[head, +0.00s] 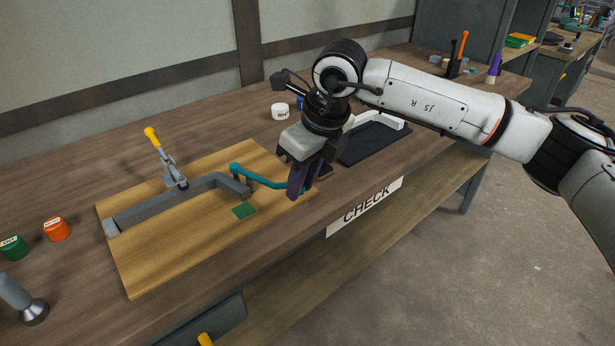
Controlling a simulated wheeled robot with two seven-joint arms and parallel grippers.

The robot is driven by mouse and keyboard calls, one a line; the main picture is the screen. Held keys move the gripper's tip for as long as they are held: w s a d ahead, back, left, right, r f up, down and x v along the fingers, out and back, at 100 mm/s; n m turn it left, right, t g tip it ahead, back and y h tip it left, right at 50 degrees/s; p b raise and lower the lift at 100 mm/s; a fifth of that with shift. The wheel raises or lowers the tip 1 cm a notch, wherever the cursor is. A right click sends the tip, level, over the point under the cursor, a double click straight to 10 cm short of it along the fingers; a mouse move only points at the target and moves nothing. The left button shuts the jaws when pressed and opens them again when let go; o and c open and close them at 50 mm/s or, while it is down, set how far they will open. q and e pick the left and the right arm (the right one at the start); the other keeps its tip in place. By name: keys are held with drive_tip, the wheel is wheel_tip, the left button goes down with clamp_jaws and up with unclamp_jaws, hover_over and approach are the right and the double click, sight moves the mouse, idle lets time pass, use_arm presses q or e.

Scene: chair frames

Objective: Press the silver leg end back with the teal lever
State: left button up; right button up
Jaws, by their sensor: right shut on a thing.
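A grey metal leg (165,204) lies along the wooden board (135,270). Its bent right end (238,186) is close beside the teal lever (262,180); I cannot tell if they touch. The lever has a round teal knob at its left end and runs right to my right gripper (300,188). That gripper points down with its dark purple fingers shut on the lever's right end, hiding it, near the board's right edge. A green patch (243,210) on the board lies just in front of the leg's end.
A toggle clamp with a yellow handle (153,138) stands over the leg. Green (14,247) and orange (56,229) pots stand left of the board. A black mat (372,145) with a white bent part (380,121) lies right. A CHECK sign (365,206) hangs on the bench front.

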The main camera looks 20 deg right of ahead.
drive_tip(key=shift+s+a+r, duration=0.3)
drive_tip(key=shift+a, duration=0.35)
drive_tip(key=shift+s+a+f+b, duration=0.1)
drive_tip(key=shift+s+a+b, duration=0.1)
drive_tip(key=shift+s+a, duration=0.4)
drive_tip(key=shift+s+a+r+b, duration=0.1)
drive_tip(key=shift+s+a+b, duration=0.05)
drive_tip(key=shift+a, duration=0.8)
drive_tip(key=shift+s+a+f+b, duration=0.1)
drive_tip(key=shift+s+a+b, duration=0.1)
drive_tip(key=shift+s+a, duration=0.4)
drive_tip(key=shift+w+a, duration=0.15)
drive_tip(key=shift+w, duration=0.05)
drive_tip(key=shift+a, duration=0.1)
drive_tip(key=shift+s+a, duration=0.25)
drive_tip(key=shift+a, duration=0.65)
drive_tip(key=o, duration=0.9)
drive_tip(key=shift+f, duration=0.1)
